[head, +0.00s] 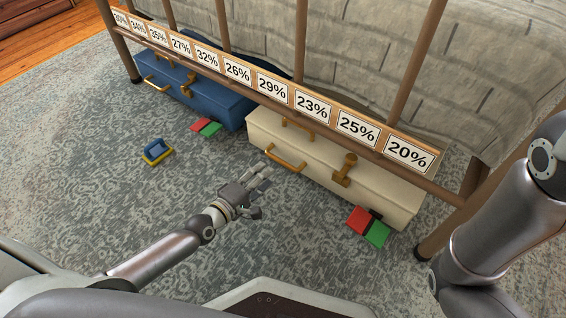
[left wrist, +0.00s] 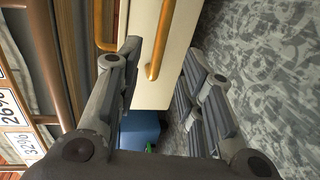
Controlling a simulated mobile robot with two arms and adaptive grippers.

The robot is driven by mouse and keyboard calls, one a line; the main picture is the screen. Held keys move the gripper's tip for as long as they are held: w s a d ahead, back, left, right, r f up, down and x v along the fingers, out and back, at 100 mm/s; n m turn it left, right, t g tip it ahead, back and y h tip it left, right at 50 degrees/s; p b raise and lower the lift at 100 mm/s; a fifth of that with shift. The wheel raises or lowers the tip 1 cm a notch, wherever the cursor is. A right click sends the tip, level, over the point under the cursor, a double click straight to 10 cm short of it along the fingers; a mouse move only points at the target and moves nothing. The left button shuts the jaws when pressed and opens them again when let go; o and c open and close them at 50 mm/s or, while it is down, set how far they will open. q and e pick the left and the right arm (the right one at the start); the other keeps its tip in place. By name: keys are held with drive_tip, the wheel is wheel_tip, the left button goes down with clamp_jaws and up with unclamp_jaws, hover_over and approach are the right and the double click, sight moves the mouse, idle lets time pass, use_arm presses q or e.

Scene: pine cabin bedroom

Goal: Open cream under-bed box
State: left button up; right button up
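The cream box (head: 325,168) lies under the bed's rail in the head view, its front facing my base. It has a brass front handle (head: 285,161), a brass latch (head: 345,170) and another brass handle on top. The lid looks closed. My left gripper (head: 262,188) is open and empty, just in front of the front handle and a little apart from it. In the left wrist view, the cream box (left wrist: 150,88) and a brass handle (left wrist: 161,40) show beyond and between the spread fingers (left wrist: 163,65). My right gripper is out of view.
A blue box (head: 205,95) lies left of the cream one. Red and green pieces (head: 375,232) lie by the cream box's right front; another pair (head: 207,127) lies near the blue box. A blue-and-yellow object (head: 157,152) lies on the rug. The bed rail (head: 270,102) with percentage cards hangs above.

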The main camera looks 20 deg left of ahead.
sight(280, 160)
use_arm(q)
drive_tip(key=b+x, duration=0.3)
drive_tip(key=x, duration=0.6)
drive_tip(key=shift+b, duration=0.4)
drive_tip(key=shift+c, duration=0.4)
clamp_jaws()
